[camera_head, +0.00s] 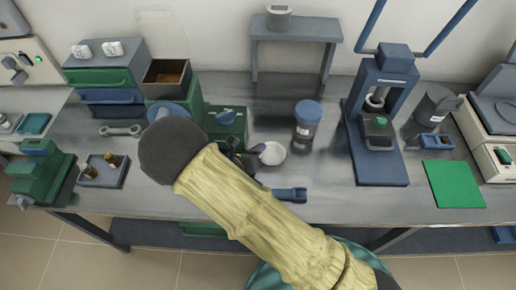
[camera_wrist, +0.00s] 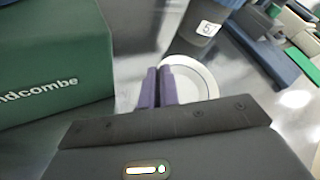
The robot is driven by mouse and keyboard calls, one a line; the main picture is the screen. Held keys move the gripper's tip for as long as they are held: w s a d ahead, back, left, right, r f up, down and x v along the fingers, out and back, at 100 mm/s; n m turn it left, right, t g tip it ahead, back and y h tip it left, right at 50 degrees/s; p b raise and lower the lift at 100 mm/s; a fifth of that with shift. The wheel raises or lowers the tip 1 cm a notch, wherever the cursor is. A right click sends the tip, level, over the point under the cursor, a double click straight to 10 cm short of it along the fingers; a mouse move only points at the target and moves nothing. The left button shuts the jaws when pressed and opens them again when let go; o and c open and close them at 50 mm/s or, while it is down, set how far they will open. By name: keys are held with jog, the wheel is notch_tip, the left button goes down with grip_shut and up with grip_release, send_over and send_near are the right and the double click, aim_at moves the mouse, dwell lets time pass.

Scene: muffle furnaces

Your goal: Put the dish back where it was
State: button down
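The dish (camera_head: 274,153) is a small round white dish near the middle of the workbench, at the end of my arm. In the wrist view the dish (camera_wrist: 205,78) shows to the right of my fingers, with its left rim at the fingertips. My gripper (camera_head: 257,151) is mostly hidden behind my arm in the head view. In the wrist view the two purple fingers of my gripper (camera_wrist: 160,85) are close together, and the rim appears pinched between them. Whether the dish touches the bench is hard to tell.
A green box (camera_head: 228,122) stands just left of the dish. A dark jar with a blue lid (camera_head: 307,122) stands behind right. A blue press (camera_head: 383,120) and green mat (camera_head: 452,184) are farther right. A blue tool (camera_head: 290,194) lies in front.

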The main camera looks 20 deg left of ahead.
jog(key=shift+f, duration=0.15)
jog(key=c, duration=1.6)
grip_release()
jog(key=shift+r, duration=0.2)
jog(key=v, duration=1.2)
jog(key=shift+w+d, duration=0.1)
